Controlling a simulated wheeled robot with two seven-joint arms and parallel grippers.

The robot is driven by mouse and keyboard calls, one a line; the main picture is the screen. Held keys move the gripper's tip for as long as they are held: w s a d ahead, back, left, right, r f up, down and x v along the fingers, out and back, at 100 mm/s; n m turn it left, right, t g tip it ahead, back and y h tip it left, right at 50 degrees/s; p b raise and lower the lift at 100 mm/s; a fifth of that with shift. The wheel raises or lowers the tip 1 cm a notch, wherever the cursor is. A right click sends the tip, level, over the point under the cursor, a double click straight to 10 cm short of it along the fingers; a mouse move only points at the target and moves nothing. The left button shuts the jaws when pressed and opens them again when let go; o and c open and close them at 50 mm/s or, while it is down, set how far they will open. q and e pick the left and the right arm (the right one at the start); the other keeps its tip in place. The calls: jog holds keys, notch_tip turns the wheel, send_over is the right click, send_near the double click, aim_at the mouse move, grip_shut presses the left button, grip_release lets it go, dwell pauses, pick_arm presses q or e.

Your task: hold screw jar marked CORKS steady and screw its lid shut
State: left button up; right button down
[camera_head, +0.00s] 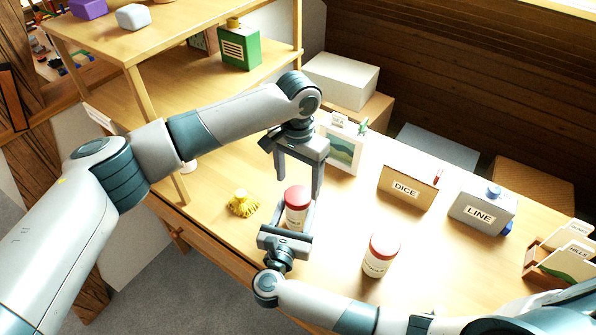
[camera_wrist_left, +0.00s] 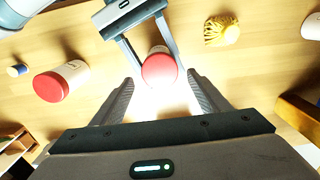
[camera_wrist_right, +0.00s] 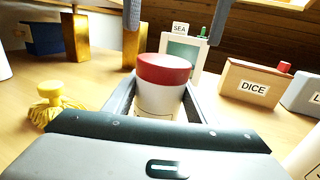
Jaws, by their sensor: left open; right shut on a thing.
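A white screw jar (camera_head: 295,217) with a red lid (camera_head: 297,194) stands upright on the table. My right gripper (camera_wrist_right: 160,108) is shut on the jar's white body from the front. The lid sits level on the jar in the right wrist view; whether it is screwed tight I cannot tell. The jar's label is mostly hidden, so I cannot read it. My left gripper (camera_head: 299,186) is open and empty, pointing down above the lid. In the left wrist view the lid (camera_wrist_left: 159,70) lies between and beyond its fingers, apart from them.
A second red-lidded white jar (camera_head: 380,256) stands to the right, its label unclear. A yellow tasselled thing (camera_head: 243,204) lies left of the held jar. Behind are a picture stand (camera_head: 341,150), a DICE box (camera_head: 406,188) and a LINE box (camera_head: 482,211). A shelf (camera_head: 140,48) rises at left.

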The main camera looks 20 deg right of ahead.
aim_at(298, 195)
pick_arm(q)
jog(key=shift+f, duration=2.35)
jog(key=c, duration=1.1)
jog(key=m, duration=0.5)
jog(key=o, duration=1.3)
jog(key=shift+c, duration=0.2)
jog(key=shift+r, duration=0.1)
